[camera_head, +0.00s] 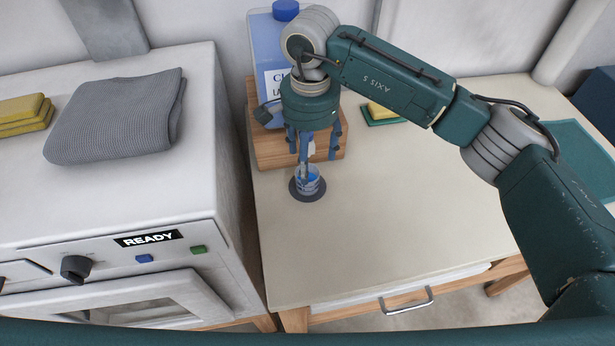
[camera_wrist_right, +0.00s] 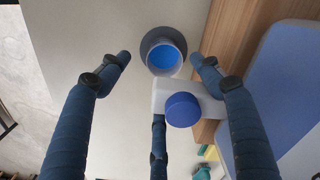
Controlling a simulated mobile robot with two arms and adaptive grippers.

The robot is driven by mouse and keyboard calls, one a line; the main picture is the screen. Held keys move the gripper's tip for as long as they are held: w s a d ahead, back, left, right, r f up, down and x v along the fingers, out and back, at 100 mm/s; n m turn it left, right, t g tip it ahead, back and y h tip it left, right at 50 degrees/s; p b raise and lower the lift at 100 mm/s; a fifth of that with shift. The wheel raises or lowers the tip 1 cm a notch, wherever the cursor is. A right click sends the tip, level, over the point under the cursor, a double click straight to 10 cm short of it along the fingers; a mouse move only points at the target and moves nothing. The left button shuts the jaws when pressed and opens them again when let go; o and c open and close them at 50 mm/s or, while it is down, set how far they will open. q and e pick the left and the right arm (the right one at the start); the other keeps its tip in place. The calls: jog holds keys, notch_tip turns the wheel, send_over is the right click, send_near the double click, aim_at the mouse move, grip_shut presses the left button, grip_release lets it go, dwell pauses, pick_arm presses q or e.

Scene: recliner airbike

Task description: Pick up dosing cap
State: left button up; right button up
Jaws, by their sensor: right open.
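The dosing cap (camera_head: 309,183) is a small clear cup with blue inside. It stands upright on a dark grey round coaster (camera_head: 296,193) on the table. My right gripper (camera_head: 313,160) points down just above and behind it, open and empty, with one finger partly in front of the cup. In the right wrist view the dosing cap (camera_wrist_right: 163,58) sits on the grey coaster (camera_wrist_right: 146,45), beyond and between the spread fingertips (camera_wrist_right: 163,70). Whether any finger touches it is hard to tell. My left gripper is out of view.
A blue detergent jug (camera_head: 262,50) stands on a wooden block (camera_head: 270,150) behind the cup. Its white tap with a blue knob (camera_wrist_right: 182,109) is close to the fingers. A white machine (camera_head: 110,210) stands left. The table (camera_head: 400,220) is clear in front and right.

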jog(key=shift+f, duration=0.3)
jog(key=f+p, duration=0.2)
jog(key=f, duration=0.1)
jog(key=f+p, duration=0.1)
jog(key=f, duration=0.1)
jog(key=shift+w+a, duration=0.1)
jog(key=shift+a, duration=0.3)
jog(key=shift+f, duration=0.2)
jog(key=c, duration=1)
